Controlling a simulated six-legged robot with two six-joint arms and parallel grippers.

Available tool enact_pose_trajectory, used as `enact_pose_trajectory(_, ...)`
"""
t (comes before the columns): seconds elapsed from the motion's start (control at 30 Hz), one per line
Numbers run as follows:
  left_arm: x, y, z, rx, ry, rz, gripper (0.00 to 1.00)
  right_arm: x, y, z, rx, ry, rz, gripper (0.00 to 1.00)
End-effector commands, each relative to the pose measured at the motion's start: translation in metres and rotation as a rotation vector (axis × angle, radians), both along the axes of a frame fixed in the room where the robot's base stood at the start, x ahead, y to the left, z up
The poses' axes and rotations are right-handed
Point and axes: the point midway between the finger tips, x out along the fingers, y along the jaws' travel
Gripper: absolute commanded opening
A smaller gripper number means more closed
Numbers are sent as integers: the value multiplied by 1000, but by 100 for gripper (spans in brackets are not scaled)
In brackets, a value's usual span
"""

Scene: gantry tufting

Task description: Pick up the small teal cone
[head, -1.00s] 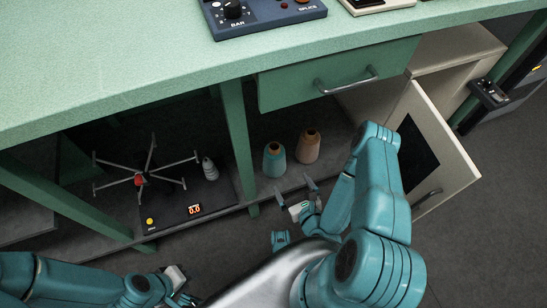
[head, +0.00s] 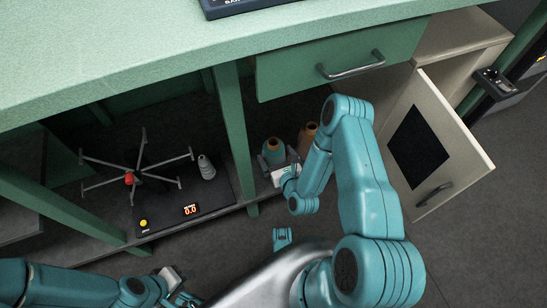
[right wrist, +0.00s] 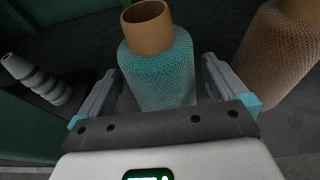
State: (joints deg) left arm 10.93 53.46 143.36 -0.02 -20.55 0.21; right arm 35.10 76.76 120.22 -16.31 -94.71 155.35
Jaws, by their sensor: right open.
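The small teal cone (head: 273,150) stands upright on the lower shelf under the green bench. In the right wrist view the teal cone (right wrist: 160,65) has a netted teal body and a bare tan top. My right gripper (head: 281,165) is open, with one finger on each side of the cone; I cannot tell whether they touch it. It also shows in the right wrist view (right wrist: 160,95). The lower part of the cone is hidden behind the gripper's body. My left gripper (head: 178,288) is low at the left, away from the cone; its fingers are too unclear to judge.
A brown cone (head: 307,136) stands close at the right of the teal one, also in the right wrist view (right wrist: 282,60). A green post (head: 235,135) is at the left. A cabinet door (head: 452,150) hangs open.

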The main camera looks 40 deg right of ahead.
Motion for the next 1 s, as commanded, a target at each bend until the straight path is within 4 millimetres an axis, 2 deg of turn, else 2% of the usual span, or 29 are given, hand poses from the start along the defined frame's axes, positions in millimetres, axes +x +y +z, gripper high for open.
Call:
enact_pose_trajectory(0.03,1,1,-8,0,-2,4,38,9,-2,-5,-3,-4,1,100)
enact_pose_trajectory(0.17,2,2,-12,2,-4,9,38,23,-5,-9,-1,-2,1,100)
enact_pose_trajectory(0.4,2,2,-11,2,-4,10,38,25,-5,-7,0,0,-1,100)
enact_pose_trajectory(0.43,2,2,-11,2,-4,10,38,25,-5,-7,0,0,-1,97)
enact_pose_trajectory(0.6,2,2,-11,2,-4,9,38,25,-5,-8,0,0,0,44)
enact_pose_trajectory(1.0,2,2,-8,2,-3,8,38,27,-6,-4,-1,-1,1,44)
